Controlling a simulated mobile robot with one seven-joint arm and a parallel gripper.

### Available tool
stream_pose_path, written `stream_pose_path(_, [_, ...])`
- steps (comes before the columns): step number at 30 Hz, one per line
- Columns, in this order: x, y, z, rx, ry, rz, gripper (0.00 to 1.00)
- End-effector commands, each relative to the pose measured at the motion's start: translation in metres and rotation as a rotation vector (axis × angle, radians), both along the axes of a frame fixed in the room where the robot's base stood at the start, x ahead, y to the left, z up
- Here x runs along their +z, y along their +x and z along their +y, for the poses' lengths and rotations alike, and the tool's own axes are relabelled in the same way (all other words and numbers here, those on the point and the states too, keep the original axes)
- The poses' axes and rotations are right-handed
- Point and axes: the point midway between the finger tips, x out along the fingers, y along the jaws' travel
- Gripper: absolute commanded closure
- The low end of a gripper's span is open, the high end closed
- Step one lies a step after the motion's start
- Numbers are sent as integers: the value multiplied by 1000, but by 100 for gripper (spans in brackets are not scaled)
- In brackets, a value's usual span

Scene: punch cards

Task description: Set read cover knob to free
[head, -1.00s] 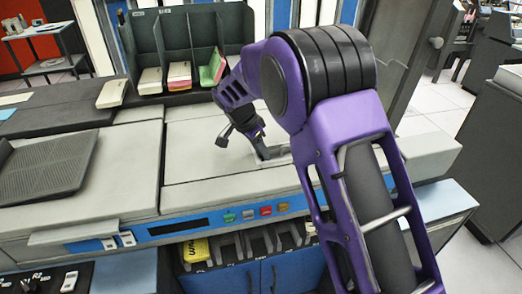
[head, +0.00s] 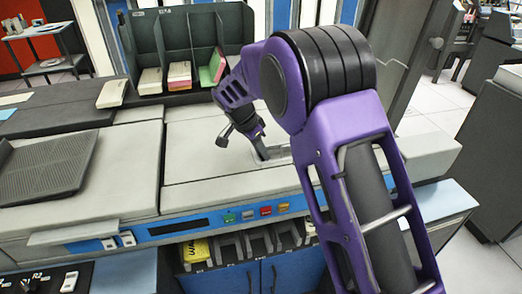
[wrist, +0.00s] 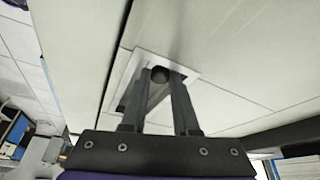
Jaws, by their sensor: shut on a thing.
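The read cover knob (wrist: 159,74) is a small dark round knob in a pale rectangular recessed plate (wrist: 192,74) on the light cover. In the wrist view my gripper (wrist: 164,80) is at the plate, with one finger on each side of the knob, shut on it. In the head view my gripper (head: 262,154) reaches down to the same plate on the machine's top. The fingers hide the knob there, and its setting cannot be read.
Dark bins (head: 190,60) with several card decks stand behind the cover. A row of coloured buttons (head: 257,212) runs along the machine's front edge. A dark sloped tray (head: 45,165) lies at the left. The light cover around my gripper is clear.

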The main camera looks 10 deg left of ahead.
Motion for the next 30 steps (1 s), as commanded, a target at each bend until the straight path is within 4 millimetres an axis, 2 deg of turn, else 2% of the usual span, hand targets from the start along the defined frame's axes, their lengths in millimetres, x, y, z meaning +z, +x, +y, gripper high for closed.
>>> stream_pose_path(20, [1,1,0,1,2,-2,100])
stream_pose_path(26, [-2,9,-17,-1,1,-3,100])
stream_pose_path(30, [0,9,-19,0,-1,-1,100])
